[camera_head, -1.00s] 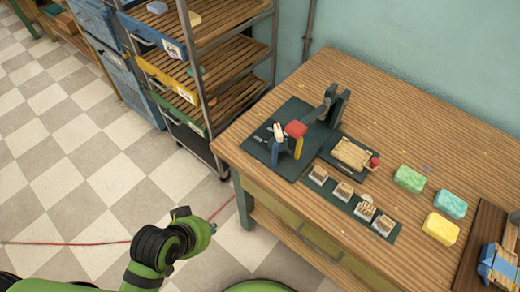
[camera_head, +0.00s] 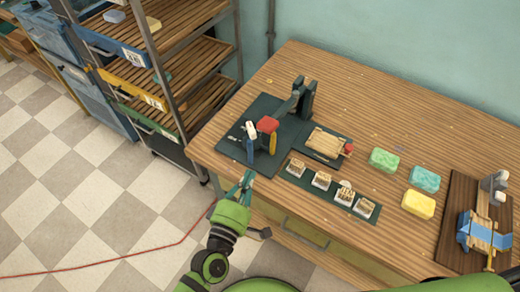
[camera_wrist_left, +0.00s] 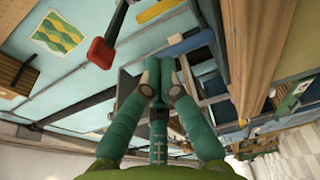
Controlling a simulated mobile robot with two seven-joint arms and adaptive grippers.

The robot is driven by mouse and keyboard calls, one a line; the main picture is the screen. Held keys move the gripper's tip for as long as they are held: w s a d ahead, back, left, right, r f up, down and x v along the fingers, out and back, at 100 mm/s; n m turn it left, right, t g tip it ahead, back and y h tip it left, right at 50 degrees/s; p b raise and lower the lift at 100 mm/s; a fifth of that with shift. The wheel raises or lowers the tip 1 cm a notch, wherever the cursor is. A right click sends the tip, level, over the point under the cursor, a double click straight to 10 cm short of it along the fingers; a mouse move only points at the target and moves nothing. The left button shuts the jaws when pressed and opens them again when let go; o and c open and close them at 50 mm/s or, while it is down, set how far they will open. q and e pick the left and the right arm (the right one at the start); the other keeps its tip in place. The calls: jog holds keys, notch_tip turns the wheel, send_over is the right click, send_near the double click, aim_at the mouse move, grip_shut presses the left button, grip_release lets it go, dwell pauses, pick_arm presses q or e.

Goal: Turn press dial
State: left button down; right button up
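The press (camera_head: 298,100) stands on a dark mat (camera_head: 238,122) at the table's left end. It has a dark arm, a red block (camera_head: 267,125), and blue, white and yellow parts in front. I cannot tell which part is the dial. My left gripper (camera_head: 248,177) is at the table's front left edge, just in front of the press mat and apart from the press. In the left wrist view its fingers (camera_wrist_left: 160,75) converge with tips together and nothing visible between them. The red block also shows there (camera_wrist_left: 100,52), left of the fingers. My right gripper is out of view.
Several small stamped blocks (camera_head: 321,180) stand on a dark strip beside a wooden tray (camera_head: 327,142). Green (camera_head: 384,160), teal (camera_head: 424,179) and yellow (camera_head: 418,205) soaps lie to the right. A brown board (camera_head: 450,222) carries a blue device. A shelf rack (camera_head: 165,75) stands at left.

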aim_at(251, 142)
pick_arm(q)
jog(key=p+x, duration=0.1)
jog(key=x, duration=0.9)
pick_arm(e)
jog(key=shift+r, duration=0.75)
